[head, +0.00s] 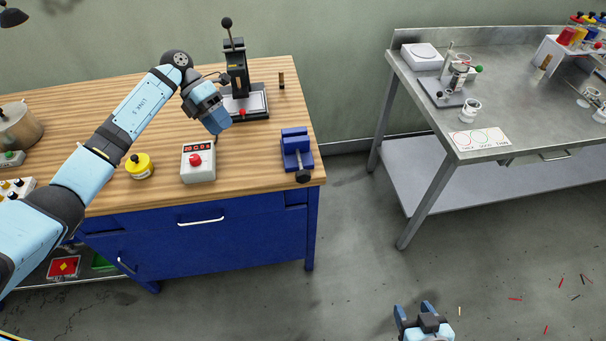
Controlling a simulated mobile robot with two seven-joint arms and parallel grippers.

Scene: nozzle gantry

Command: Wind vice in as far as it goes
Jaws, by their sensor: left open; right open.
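The blue vice (297,158) sits on the right end of the wooden workbench, near its front corner. Its dark handle knob (303,176) faces the front edge. The gap between the vice jaws is too small to judge. My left gripper (216,136) is over the bench, left of the vice and apart from it, pointing down behind the red-buttoned box; its fingers are partly hidden, and it appears empty. My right gripper (415,312) is open and empty, low over the grey floor at the bottom of the view, well away from the vice.
A black press (237,70) stands behind my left gripper. A grey box with a red button (198,163) and a yellow round button (139,166) stand near the bench's front. Bare wood lies between box and vice. A steel table (495,100) stands right, across a floor gap.

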